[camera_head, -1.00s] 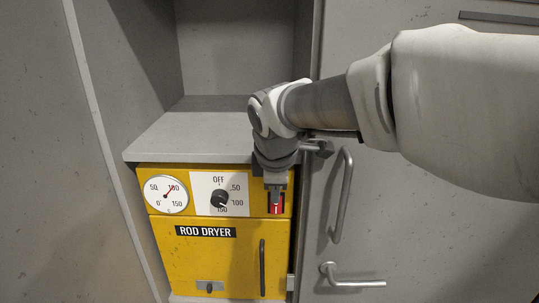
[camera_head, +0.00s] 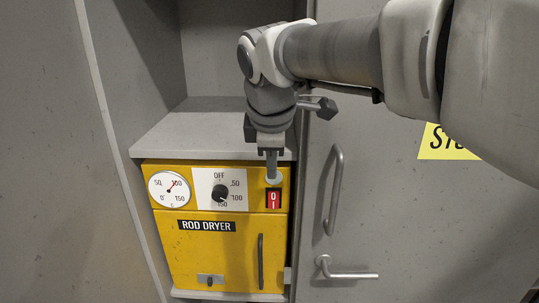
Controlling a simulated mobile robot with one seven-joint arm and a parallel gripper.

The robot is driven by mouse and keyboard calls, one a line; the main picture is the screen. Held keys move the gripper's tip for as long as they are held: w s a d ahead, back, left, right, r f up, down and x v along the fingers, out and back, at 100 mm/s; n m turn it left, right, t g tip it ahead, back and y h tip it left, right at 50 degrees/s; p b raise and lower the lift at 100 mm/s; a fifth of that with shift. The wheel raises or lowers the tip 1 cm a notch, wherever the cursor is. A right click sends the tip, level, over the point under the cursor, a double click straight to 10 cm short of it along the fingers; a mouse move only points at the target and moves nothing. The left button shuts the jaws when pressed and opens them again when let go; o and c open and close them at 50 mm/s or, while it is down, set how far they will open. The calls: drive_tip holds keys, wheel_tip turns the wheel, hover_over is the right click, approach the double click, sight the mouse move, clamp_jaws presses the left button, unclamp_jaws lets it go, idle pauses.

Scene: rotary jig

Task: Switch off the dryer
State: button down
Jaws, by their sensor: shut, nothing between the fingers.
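The yellow rod dryer (camera_head: 190,252) stands in the niche under a grey shelf. Its red rocker switch (camera_head: 273,198), marked 0 above and I below, is at the right end of the control panel and is fully visible. Which half is pressed in is too small to tell. My gripper (camera_head: 272,176) is shut and empty, pointing down just above the switch in the picture. A pale round spot shows at the fingertips; I cannot tell whether it is a lamp. The black dial (camera_head: 220,192) sits left of the switch, and the round gauge (camera_head: 168,190) has its needle near 100.
The grey shelf (camera_head: 190,130) juts out over the dryer, close to my gripper. The dryer's dark vertical door handle (camera_head: 261,262) is below the switch. A grey cabinet door with a bar handle (camera_head: 333,190) and a lever handle (camera_head: 345,270) is at right.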

wheel_tip(320, 180, up, 2)
drive_tip(key=shift+s, duration=0.15)
idle(0.3)
drive_tip(key=s+d+f+m, duration=0.5)
drive_tip(key=s+d+m, duration=0.1)
drive_tip(key=s+m, duration=0.2)
drive_tip(key=s+d+f+m, duration=0.6)
drive_tip(key=s+d+m, duration=0.1)
drive_tip(key=s+m, duration=0.2)
drive_tip(key=shift+s+d+m+t, duration=0.15)
drive_tip(key=shift+s+m+t, duration=0.15)
drive_tip(key=shift+s, duration=0.3)
